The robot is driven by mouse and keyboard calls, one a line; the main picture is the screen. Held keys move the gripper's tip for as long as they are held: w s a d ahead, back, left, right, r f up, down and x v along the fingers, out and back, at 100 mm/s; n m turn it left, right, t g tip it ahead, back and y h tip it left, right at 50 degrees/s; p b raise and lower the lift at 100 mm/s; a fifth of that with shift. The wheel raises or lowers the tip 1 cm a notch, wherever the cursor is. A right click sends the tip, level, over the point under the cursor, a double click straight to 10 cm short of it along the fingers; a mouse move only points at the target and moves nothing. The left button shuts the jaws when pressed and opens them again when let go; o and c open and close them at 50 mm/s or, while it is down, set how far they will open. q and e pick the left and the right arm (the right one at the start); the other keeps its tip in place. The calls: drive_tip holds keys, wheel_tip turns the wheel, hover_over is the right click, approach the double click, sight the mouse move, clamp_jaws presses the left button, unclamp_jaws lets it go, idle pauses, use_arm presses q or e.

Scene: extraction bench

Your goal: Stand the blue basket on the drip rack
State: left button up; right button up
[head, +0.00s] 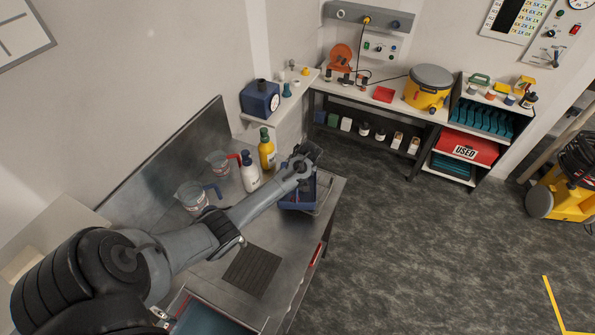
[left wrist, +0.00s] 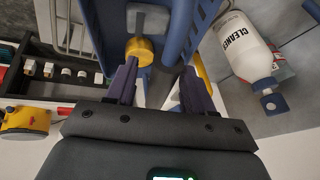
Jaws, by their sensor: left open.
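The blue basket (head: 299,200) stands at the far right end of the steel bench, partly hidden by my left arm. Its blue walls (left wrist: 190,30) fill the upper middle of the left wrist view, with a pale item with a yellow collar (left wrist: 139,48) inside. My left gripper (head: 308,158) is over the basket's far side. In the wrist view its fingers (left wrist: 158,88) are apart, with part of the basket wall between and beyond them; contact cannot be told. A pale wire rack (left wrist: 72,30) lies beside the basket; its overlap with the basket is unclear.
A white cleaner bottle (head: 249,172), a yellow bottle (head: 267,150) and measuring jugs (head: 192,196) stand left of the basket. A dark ribbed mat (head: 252,271) lies nearer on the bench. A sink (head: 205,318) is at the near end.

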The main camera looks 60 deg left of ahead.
use_arm(q)
drive_tip(key=shift+d+r+p, duration=0.1)
drive_tip(key=shift+r+p, duration=0.4)
drive_tip(key=w+p+v, duration=0.1)
drive_tip(key=p+v, duration=0.6)
drive_tip(key=v, duration=0.4)
drive_tip(key=s+d+f+m+t+h, duration=0.1)
drive_tip(key=s+d+m, duration=0.3)
drive_tip(key=s+d, duration=0.5)
drive_tip(key=s+d+f+m+t+h, duration=0.15)
drive_tip(key=s+d+m, duration=0.25)
drive_tip(key=d, duration=0.9)
drive_tip(key=s+d+r+m+h, duration=0.3)
drive_tip(key=s+d+r, duration=0.4)
drive_tip(key=s+d, duration=0.3)
drive_tip(key=shift+s+d+m, duration=0.35)
drive_tip(key=shift+s+m, duration=0.2)
drive_tip(key=shift+m, duration=0.25)
drive_tip(key=shift+t, duration=0.25)
